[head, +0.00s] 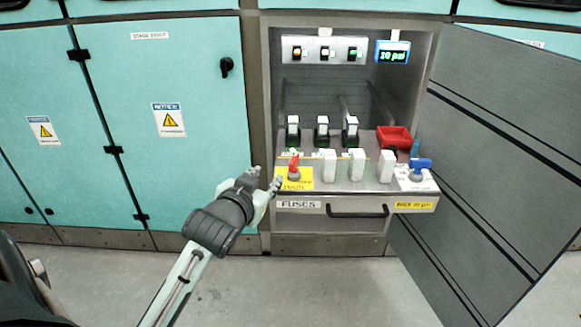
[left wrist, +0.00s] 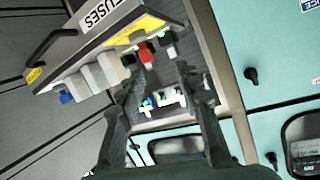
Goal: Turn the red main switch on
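The red main switch (head: 294,163) is a small red lever standing on a yellow label (head: 298,182) at the left end of the pulled-out panel inside the open cabinet. My left gripper (head: 266,179) is just left of the switch, near the panel's front left corner, with its fingers pointing toward it. In the left wrist view, the red switch (left wrist: 145,54) shows beyond and between the spread fingertips of the gripper (left wrist: 157,68). The gripper is open and looks empty; contact with the switch cannot be made out. My right gripper is not in view.
White fuse blocks (head: 357,164) and a blue-handled valve (head: 420,164) stand right of the switch. Black-and-white switches (head: 322,132) and a red tray (head: 394,137) are behind. The drawer handle (head: 357,213) juts out below. The open grey door (head: 490,140) bounds the right.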

